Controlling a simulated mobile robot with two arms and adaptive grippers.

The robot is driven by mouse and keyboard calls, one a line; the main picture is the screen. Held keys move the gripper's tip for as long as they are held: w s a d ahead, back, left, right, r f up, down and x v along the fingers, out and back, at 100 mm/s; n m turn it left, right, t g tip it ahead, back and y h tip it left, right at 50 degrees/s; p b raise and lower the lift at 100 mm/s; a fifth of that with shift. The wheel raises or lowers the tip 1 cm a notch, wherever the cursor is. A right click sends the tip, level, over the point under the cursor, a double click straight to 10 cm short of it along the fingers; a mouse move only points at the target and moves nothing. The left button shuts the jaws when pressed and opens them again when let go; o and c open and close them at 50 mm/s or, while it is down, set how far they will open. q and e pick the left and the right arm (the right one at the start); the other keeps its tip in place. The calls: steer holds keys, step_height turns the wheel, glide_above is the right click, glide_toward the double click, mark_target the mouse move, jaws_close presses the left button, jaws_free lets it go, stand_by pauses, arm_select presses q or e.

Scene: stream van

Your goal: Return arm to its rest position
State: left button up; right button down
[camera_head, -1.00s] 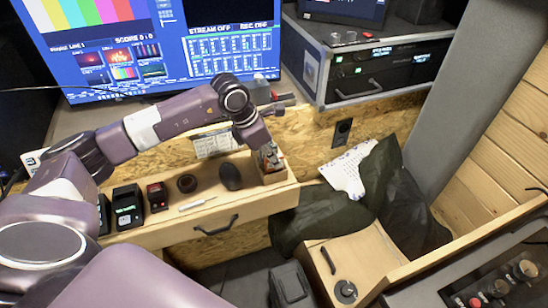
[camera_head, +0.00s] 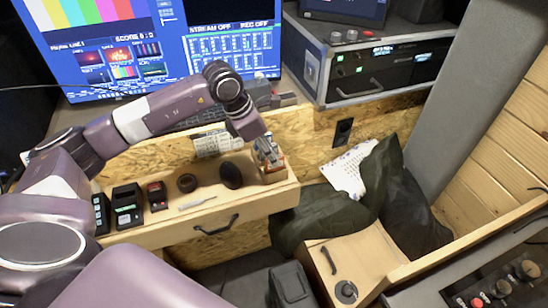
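My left gripper (camera_head: 270,160) points down at the drawer's right end. It is small and partly mixed with things behind it, so I cannot tell whether its fingers are open or shut, or whether they touch anything. My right gripper is not in view.
The drawer holds several small dark devices, a dark rounded object (camera_head: 231,175) and a white pen-like item (camera_head: 197,203). A large screen (camera_head: 225,45) stands behind. A rack case (camera_head: 380,70) is at the back right. A dark green bag (camera_head: 325,215) lies right of the drawer.

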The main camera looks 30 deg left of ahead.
arm_select(q)
steer(key=v, duration=0.8)
steer(key=shift+s+r, duration=0.15)
steer(key=shift+r, duration=0.15)
